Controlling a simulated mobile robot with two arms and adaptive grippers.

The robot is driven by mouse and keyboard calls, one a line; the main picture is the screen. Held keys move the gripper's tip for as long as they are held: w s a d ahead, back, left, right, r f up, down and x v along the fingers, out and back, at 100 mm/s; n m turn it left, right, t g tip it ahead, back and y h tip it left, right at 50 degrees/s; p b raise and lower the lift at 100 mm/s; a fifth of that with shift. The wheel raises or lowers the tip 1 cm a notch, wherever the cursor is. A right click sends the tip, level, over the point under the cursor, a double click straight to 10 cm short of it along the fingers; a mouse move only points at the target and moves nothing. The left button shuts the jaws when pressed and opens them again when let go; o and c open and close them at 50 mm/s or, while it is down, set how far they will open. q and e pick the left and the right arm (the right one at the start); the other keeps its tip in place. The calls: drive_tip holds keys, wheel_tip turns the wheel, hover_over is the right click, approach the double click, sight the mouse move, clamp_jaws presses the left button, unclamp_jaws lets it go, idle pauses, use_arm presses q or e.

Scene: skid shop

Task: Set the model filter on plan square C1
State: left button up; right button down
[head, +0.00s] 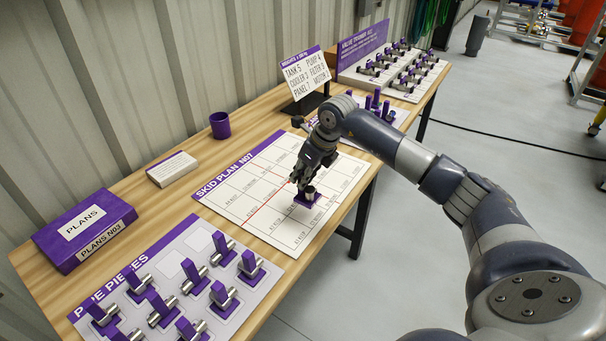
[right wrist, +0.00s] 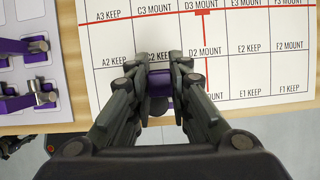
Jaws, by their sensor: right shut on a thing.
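My right gripper (head: 310,180) is shut on the model filter (head: 307,197), a small piece with a purple base and a grey metallic body. It is over the near edge of the white skid plan (head: 250,187). In the right wrist view, the gripper (right wrist: 160,95) has a purple part of the filter (right wrist: 159,82) between its fingers, just below the C2 KEEP label. The fingers and filter cover the C1 area, so its label is hidden. I cannot tell whether the base touches the sheet. My left gripper is not in view.
A plans box (head: 85,228), white card block (head: 172,168) and purple cup (head: 220,125) line the back.

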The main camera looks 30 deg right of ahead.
sight(303, 191)
drive_tip(key=shift+f, duration=0.35)
drive_tip(key=shift+f+b, duration=1.45)
drive_tip(key=shift+f, duration=0.35)
drive_tip(key=shift+f+b, duration=0.55)
drive_tip(key=shift+f, duration=0.1)
drive_tip(key=c, duration=1.4)
unclamp_jaws()
drive_tip(key=shift+r+p, duration=0.4)
drive_tip(key=shift+r, duration=0.2)
drive_tip(key=shift+r, duration=0.1)
